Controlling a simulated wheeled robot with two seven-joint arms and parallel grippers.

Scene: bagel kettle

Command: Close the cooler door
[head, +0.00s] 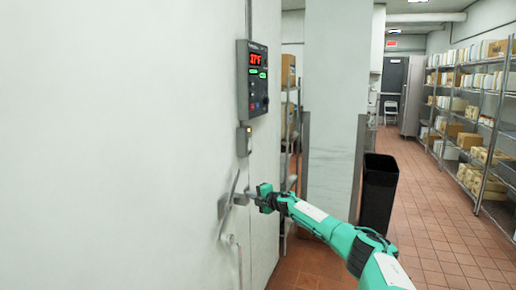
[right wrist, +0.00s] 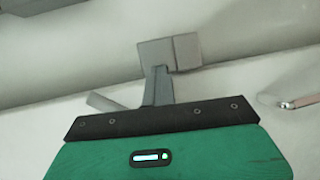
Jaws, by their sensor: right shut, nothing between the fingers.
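The cooler door (head: 120,150) is a large pale panel filling the left of the head view. A metal handle (head: 226,208) is mounted near its right edge, with a thin rod below it. My right gripper (head: 251,196) is shut and empty, its tips at the latch hardware beside the handle. In the right wrist view the closed fingers (right wrist: 158,88) reach up to a grey metal block (right wrist: 170,53), touching or nearly touching it. Whether a gap remains at the door edge is hard to tell. My left gripper is out of view.
A control panel (head: 258,78) with a red display is on the wall above the latch. A pale column (head: 335,100) and a black bin (head: 378,195) stand to the right. Shelves (head: 475,120) line the far right. The tiled floor (head: 430,225) between them is clear.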

